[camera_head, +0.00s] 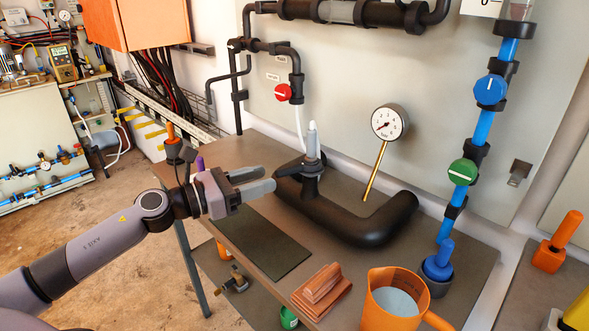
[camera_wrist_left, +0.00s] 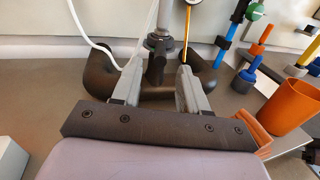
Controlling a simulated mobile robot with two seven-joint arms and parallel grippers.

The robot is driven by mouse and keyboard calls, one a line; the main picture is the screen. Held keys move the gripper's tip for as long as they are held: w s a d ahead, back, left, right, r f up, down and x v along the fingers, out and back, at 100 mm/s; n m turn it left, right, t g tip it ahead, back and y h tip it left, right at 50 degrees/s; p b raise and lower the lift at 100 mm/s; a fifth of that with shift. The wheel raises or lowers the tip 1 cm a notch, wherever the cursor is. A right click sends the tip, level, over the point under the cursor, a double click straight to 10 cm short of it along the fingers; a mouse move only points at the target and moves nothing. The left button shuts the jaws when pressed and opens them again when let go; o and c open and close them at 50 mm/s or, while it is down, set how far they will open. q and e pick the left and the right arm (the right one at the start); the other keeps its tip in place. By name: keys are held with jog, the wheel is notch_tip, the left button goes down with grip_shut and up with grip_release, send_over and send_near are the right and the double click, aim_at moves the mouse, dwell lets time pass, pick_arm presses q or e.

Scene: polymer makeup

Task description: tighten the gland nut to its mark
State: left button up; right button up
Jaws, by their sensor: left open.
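A black pipe (camera_head: 345,222) with a bent run lies on the table; it also shows in the wrist view (camera_wrist_left: 100,78). A grey lance (camera_head: 313,142) stands upright from its left end. The black gland nut (camera_head: 311,166) sits around the lance's foot, with a dark lever sticking out toward my gripper; in the wrist view the nut (camera_wrist_left: 158,44) is just beyond the fingertips. My left gripper (camera_head: 270,181) is open, its two fingers apart on either side of the lever (camera_wrist_left: 156,70). I cannot make out contact or the mark. My right gripper is not in view.
An orange jug (camera_head: 383,312) and brown blocks (camera_head: 322,290) stand at the table's front right. A dark green mat (camera_head: 262,240) lies in front of the pipe. A gauge (camera_head: 389,122) on a brass stem rises behind the pipe. A white hose (camera_head: 299,128) hangs close behind the lance.

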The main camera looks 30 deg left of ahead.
aim_at(280, 173)
pick_arm(q)
jog(key=p+x, duration=0.2)
jog(key=x, duration=0.3)
jog(key=shift+w+r, duration=0.1)
jog(key=shift+x, duration=0.75)
jog(key=shift+d, duration=0.1)
grip_shut()
